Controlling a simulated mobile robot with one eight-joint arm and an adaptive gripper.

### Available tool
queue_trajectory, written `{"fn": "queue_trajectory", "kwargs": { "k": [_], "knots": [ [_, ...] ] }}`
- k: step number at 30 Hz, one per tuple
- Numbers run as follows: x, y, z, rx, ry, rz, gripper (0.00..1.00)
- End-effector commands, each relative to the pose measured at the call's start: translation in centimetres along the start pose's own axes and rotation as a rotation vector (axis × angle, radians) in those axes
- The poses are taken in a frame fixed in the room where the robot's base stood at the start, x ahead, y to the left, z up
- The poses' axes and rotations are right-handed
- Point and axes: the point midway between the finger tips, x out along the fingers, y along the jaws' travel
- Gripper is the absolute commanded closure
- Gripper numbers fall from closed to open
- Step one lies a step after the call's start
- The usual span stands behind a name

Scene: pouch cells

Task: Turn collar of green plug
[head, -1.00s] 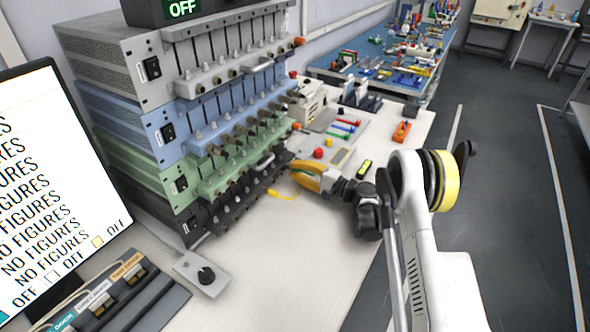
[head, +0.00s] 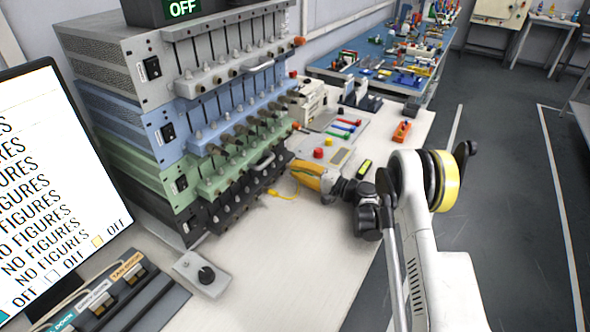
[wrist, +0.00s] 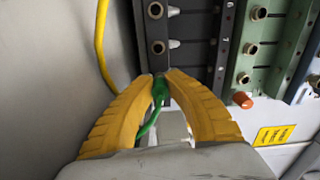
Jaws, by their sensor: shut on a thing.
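In the wrist view the green plug (wrist: 160,87) sits between the tips of my gripper (wrist: 161,78), at the end of the dark rack unit (wrist: 158,61). A green cable (wrist: 148,127) trails from the plug between the fingers. The yellow fingers are closed on the plug, and they hide its collar and the socket behind. In the head view my gripper (head: 296,172) reaches to the right end of the bottom black unit (head: 232,203); the plug is hidden there.
An orange-capped socket (wrist: 242,99) is on the green unit beside my right finger. A yellow cable (wrist: 102,45) runs at the left. The white bench (head: 285,250) is clear in front.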

Motion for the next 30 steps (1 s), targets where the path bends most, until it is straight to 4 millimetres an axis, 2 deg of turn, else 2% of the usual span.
{"fn": "queue_trajectory", "kwargs": {
  "k": [1,3,14,17,24,30],
  "knots": [
    [0.0,0.0,0.1,0.000,-0.002,0.000,0.80],
    [0.0,0.0,0.1,0.000,-0.001,0.000,0.60],
    [-0.3,0.0,0.0,0.001,0.000,0.000,0.60],
    [-1.5,0.0,-0.1,0.001,0.001,0.000,0.60],
    [-6.8,0.0,-0.1,0.001,0.003,0.001,0.60],
    [-10.5,0.0,-0.1,0.001,0.002,0.000,0.60]
  ]
}}
